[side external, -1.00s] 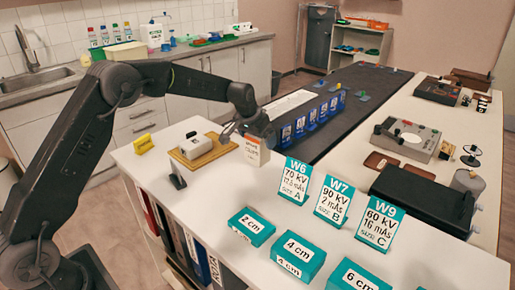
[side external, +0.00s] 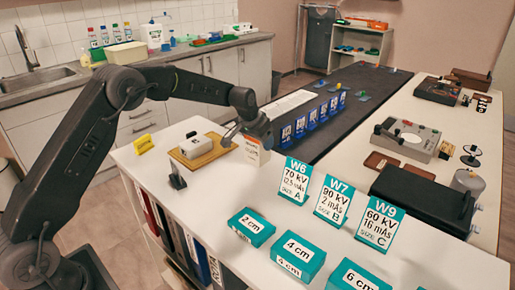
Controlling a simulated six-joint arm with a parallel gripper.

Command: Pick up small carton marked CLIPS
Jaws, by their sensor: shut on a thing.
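A small white carton (side external: 252,153) with an orange band at its top and dark print stands upright near the left middle of the white table. The print is too small to read clearly. My gripper (side external: 250,136) reaches it from above and is shut on its upper part. Part of the carton's top is hidden by the gripper. I cannot tell whether the carton's base touches the table.
A white device on a wooden board (side external: 217,153) lies just left of the carton. Teal cards, including W6 (side external: 294,181), and teal blocks (side external: 251,227) stand to the right and front. Blue holders (side external: 311,118) line the dark strip behind. Bare tabletop lies in front of the carton.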

